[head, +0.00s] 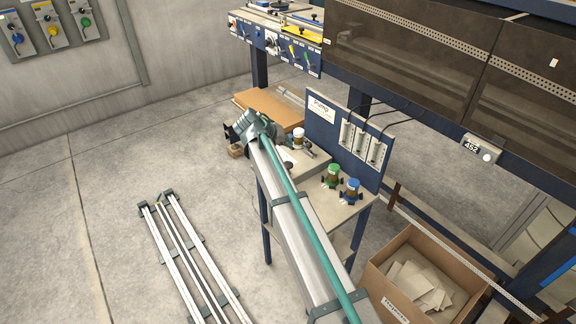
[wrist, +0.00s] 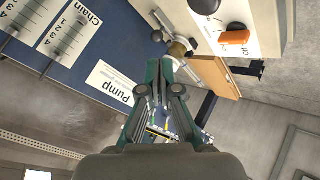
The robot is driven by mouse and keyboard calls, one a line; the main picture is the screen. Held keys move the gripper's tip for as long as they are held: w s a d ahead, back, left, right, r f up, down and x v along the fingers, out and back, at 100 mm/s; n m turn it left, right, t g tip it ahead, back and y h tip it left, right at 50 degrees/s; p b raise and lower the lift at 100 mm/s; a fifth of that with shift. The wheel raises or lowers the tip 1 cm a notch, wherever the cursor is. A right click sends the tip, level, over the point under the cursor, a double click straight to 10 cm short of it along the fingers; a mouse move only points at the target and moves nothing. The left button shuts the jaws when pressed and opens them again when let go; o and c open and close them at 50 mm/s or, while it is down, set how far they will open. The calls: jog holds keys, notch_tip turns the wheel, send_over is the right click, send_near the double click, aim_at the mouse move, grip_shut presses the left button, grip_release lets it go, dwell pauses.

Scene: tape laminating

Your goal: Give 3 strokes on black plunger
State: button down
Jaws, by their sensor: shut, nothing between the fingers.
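My gripper (wrist: 161,68) is shut and empty in the wrist view, its fingers close together. In the head view, my gripper end (head: 238,130) is at the far end of my arm, beside the pump stand; its fingertips are hard to make out there. Just beyond the fingertips in the wrist view is a small amber piece (wrist: 178,48) with a dark round part beside it (wrist: 158,36). I cannot tell whether that dark part is the black plunger. The pump panel (head: 322,120) stands upright at the back of the stand; its label also shows in the wrist view (wrist: 108,83).
Bottles with a white cap (head: 298,132), a green cap (head: 332,169) and a blue cap (head: 352,184) stand on the stand. An orange knob (wrist: 235,34) sits on a white unit. A cardboard box (head: 435,255) stands right. Rails (head: 185,250) lie on the floor left.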

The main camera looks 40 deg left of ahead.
aim_at(287, 164)
jog(key=shift+f+b, duration=1.15)
jog(key=shift+f, duration=2.1)
jog(key=shift+f, duration=0.1)
jog(key=shift+f+b, duration=0.3)
jog(key=shift+b, duration=0.05)
jog(key=shift+f+b, duration=0.9)
jog(key=shift+f, duration=0.5)
jog(key=shift+r, duration=0.2)
jog(key=shift+r+p, duration=0.45)
jog(key=shift+r, duration=1.15)
jog(key=shift+r+p, duration=0.75)
jog(key=shift+r, duration=1.75)
